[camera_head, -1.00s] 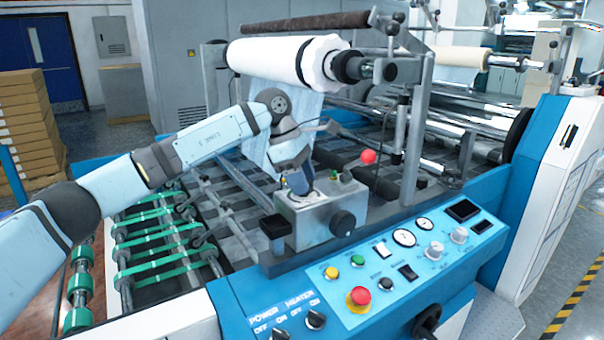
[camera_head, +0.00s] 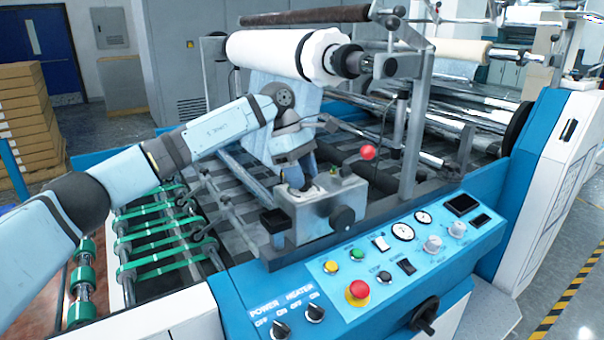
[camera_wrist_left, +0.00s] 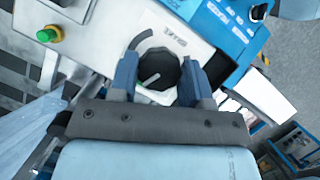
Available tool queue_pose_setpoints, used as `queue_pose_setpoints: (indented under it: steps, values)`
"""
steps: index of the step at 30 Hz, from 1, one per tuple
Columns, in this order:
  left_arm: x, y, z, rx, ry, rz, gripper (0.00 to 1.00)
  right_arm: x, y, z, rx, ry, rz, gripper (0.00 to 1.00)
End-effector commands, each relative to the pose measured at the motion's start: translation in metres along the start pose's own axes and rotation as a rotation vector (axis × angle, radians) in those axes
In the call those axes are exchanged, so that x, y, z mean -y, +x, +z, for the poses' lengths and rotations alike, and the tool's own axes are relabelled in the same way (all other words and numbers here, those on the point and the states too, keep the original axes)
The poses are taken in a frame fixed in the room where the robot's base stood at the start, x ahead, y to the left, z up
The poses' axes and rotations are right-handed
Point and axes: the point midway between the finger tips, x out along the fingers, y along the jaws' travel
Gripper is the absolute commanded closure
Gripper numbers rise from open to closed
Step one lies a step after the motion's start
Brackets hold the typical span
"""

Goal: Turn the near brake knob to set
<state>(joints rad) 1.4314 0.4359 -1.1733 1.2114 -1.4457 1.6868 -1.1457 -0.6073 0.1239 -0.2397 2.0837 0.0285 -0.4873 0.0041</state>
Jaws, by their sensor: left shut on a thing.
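The near brake knob (camera_wrist_left: 158,72) is a round black dial with a pale pointer line on top of a grey box (camera_head: 312,216). In the left wrist view a dark arc and small lettering are printed beside it on the plate. My left gripper (camera_wrist_left: 160,82) has one blue finger on each side of the knob and is shut on it. The pointer's exact setting is hard to read. My right gripper is not in view.
A black knob (camera_head: 342,219) sticks out of the box's front. A green button (camera_wrist_left: 50,34) sits beside the dial, and a red ball (camera_head: 368,152) stands behind the box. The blue control panel (camera_head: 450,262) lies to the right. A white roll (camera_head: 275,55) hangs above the arm.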

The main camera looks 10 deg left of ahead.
Motion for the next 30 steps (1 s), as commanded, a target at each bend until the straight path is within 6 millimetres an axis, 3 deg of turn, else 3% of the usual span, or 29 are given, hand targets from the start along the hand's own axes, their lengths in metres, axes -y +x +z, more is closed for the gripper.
queue_pose_setpoints:
  steps: [2,3,6,17,20,30]
  values:
    - [0.0,0.0,0.0,-0.001,0.0,0.001,0.8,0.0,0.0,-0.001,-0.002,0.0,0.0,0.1]
    - [0.0,0.0,0.0,-0.001,0.0,0.0,0.47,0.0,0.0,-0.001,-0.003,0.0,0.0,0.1]
    - [0.0,0.0,0.0,-0.001,0.0,0.0,0.3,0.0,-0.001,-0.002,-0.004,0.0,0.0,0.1]
    - [0.0,-0.007,0.0,0.0,-0.001,0.002,0.3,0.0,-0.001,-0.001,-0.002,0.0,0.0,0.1]
    - [0.0,-0.022,0.0,-0.001,-0.002,0.003,0.3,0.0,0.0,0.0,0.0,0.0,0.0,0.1]
    - [0.0,-0.099,0.001,0.0,-0.002,0.003,0.3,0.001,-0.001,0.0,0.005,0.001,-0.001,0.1]
